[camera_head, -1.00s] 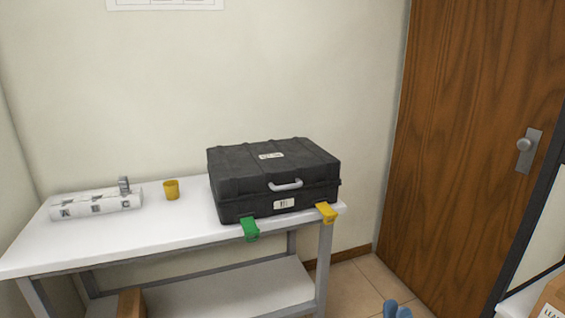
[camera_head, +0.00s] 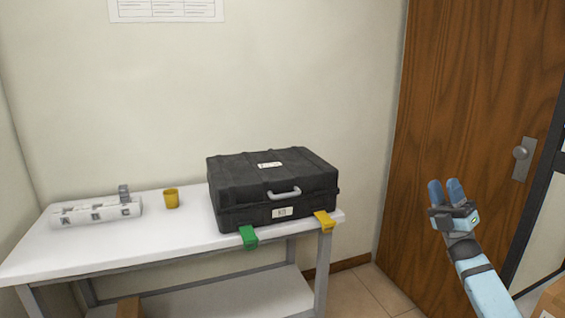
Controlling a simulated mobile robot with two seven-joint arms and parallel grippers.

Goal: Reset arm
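My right gripper (camera_head: 445,189) is raised at the right of the head view, in front of the wooden door. Its two blue fingers point up, side by side, with nothing visible between them. From this angle I cannot tell if they are open or shut. It is well to the right of the table and apart from everything on it. My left gripper is not in view.
A white table (camera_head: 110,253) bears a black case (camera_head: 270,185), a yellow cup (camera_head: 171,198) and a white rack (camera_head: 95,212). A green clip (camera_head: 249,237) and a yellow clip (camera_head: 324,222) are at its front edge. The wooden door (camera_head: 450,90) stands at right.

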